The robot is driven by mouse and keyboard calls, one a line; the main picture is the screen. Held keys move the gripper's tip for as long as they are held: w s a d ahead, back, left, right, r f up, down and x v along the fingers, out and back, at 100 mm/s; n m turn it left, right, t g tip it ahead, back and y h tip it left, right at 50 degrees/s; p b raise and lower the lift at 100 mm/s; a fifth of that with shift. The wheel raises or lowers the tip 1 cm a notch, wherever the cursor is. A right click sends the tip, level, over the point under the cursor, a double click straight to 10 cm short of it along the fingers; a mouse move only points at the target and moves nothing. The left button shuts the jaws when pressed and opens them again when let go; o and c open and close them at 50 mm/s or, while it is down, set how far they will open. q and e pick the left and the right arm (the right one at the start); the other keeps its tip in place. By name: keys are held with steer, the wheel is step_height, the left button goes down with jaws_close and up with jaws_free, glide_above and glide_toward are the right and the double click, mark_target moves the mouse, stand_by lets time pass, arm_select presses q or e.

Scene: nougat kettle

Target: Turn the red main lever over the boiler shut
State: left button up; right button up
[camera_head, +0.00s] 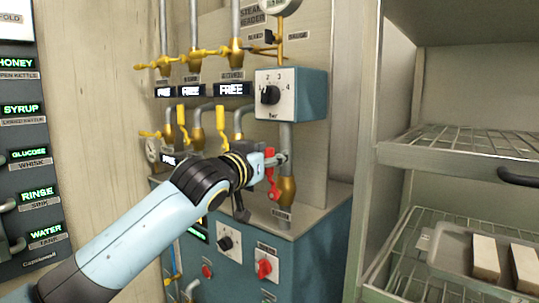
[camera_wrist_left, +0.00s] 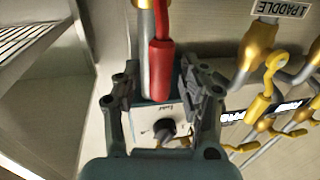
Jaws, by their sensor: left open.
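The red main lever (camera_head: 272,184) sits on the gold valve (camera_head: 287,191) of the grey pipe over the teal boiler (camera_head: 316,252). It hangs roughly along the pipe. In the left wrist view, which is upside down, the red lever (camera_wrist_left: 160,66) lies along the pipe. My left gripper (camera_head: 262,166) is at the lever, its jaws partly hidden by my own wrist. In the left wrist view my left gripper (camera_wrist_left: 160,88) is open, with the lever's end between its fingers. Contact cannot be told. My right gripper is not in view.
A teal dial box (camera_head: 311,95) is just above the gripper. Yellow valve levers (camera_head: 222,139) and FREE displays (camera_head: 235,90) are to the left. A wire rack (camera_head: 470,142) with a tray (camera_head: 445,250) stands at the right. A red knob (camera_head: 264,268) is on the boiler front.

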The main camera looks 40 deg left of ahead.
arm_select(q)
jaws_close()
steer(key=shift+w+f, duration=0.2)
steer(key=shift+f, duration=0.05)
stand_by(0.6)
